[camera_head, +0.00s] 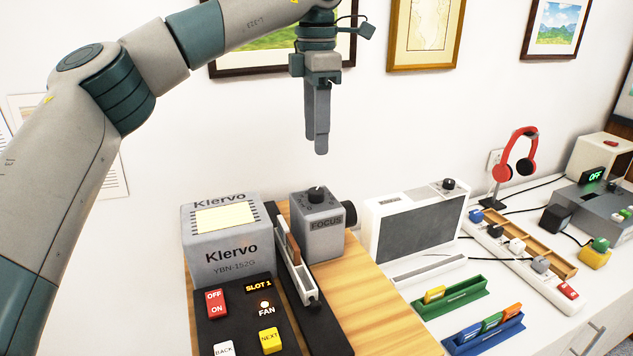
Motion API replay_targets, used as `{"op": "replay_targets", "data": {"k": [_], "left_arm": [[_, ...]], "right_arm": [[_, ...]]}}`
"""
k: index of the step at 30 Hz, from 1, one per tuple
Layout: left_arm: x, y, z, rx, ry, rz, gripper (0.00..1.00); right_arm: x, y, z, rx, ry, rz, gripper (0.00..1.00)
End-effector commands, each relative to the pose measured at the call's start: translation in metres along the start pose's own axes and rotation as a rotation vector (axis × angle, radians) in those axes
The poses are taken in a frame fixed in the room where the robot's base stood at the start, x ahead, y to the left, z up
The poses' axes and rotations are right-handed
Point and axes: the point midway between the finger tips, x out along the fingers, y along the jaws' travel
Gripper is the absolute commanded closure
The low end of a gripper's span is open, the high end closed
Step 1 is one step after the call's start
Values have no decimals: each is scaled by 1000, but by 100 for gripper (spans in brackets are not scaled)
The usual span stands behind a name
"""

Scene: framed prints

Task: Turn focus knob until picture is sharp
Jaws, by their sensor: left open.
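The focus knob (317,194) is a small black knob on top of a grey box labelled FOCUS (325,225). A dark lens (349,213) sticks out of that box's right side. No projected picture shows in this view. My right gripper is out of view.
A black panel holds red OFF/ON (215,303) and yellow NEXT (269,340) buttons. A slide carrier (297,275) lies beside the focus box. A white speaker-like box (418,226), coloured trays, a power strip (521,262) and red headphones (513,158) stand to the right. Framed prints hang behind.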

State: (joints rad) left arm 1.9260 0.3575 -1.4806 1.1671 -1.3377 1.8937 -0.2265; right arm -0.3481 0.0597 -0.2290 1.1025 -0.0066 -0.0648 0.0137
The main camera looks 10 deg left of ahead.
Motion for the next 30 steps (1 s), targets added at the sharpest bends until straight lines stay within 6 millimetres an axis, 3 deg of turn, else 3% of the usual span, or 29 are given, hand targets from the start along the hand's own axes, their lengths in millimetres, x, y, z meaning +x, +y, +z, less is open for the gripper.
{"op": "replay_targets", "data": {"k": [6,15,21,30], "left_arm": [[40,0,0,1,2,-1,55],[89,0,0,0,2,-1,55],[107,0,0,-1,0,-1,55],[112,0,0,-1,-1,1,55]], "right_arm": [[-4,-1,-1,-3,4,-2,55],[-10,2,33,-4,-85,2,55],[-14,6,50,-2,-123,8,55],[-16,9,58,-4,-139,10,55]]}}
